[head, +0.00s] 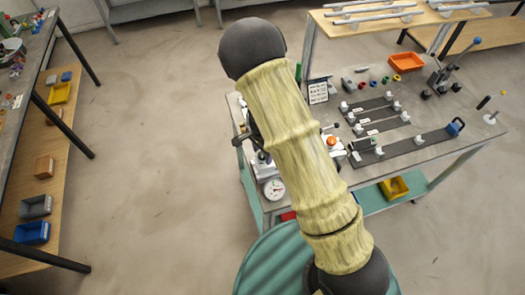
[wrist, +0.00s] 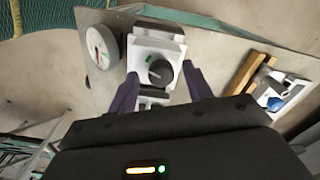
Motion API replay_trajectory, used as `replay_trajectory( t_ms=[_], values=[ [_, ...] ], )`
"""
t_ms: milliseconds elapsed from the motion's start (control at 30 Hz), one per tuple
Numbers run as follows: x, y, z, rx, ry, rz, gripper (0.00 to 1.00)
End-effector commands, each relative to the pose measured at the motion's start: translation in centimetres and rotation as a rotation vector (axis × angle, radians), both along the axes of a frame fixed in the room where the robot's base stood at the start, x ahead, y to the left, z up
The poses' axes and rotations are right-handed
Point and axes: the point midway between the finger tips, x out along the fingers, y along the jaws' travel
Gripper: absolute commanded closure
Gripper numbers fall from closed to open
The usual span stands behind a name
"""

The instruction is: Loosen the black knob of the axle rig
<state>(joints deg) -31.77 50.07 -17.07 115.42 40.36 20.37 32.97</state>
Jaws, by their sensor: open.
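The black knob (wrist: 161,72) sits on a light grey block of the axle rig (wrist: 171,50) in the wrist view, with a pale line across its top. My gripper (wrist: 159,76) is open, with one dark finger on each side of the knob. Gaps show between the fingers and the knob; I cannot tell how far the fingertips are above it. A round white dial gauge (wrist: 102,46) stands left of the block. In the head view my arm hides most of the rig, and the knob cannot be made out; the dial (head: 274,189) shows beside my arm.
The grey bench (head: 440,157) carries dark rails with white fittings (head: 390,149) and an orange tray (head: 406,62). In the wrist view, a wooden piece and a white fixture with a blue knob (wrist: 263,100) lie to the right. Open floor (head: 150,150) is left of the bench.

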Motion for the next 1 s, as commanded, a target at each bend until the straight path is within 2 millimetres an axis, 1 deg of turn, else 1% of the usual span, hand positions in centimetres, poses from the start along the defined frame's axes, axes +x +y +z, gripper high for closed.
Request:
replay_trajectory(
  t_ms=[67, 167, 200, 267, 300, 667, 867, 1000],
  values=[
    [0.0, 0.04, 0.01, 0.0, 0.0, 0.001, 0.49],
    [0.0, 0.04, 0.03, 0.0, 0.0, 0.001, 0.67],
    [0.0, 0.04, 0.03, 0.0, 0.0, 0.001, 0.75],
    [0.0, 0.03, 0.04, 0.0, 0.0, 0.001, 0.87],
    [0.0, 0.01, 0.04, 0.0, 0.0, 0.001, 0.94],
    [0.03, -0.02, 0.04, 0.001, -0.001, 0.033, 0.94],
    [0.12, -0.11, 0.0, 0.001, -0.002, 0.112, 0.94],
    [0.13, -0.1, -0.04, 0.001, -0.003, 0.204, 0.94]
  ],
)
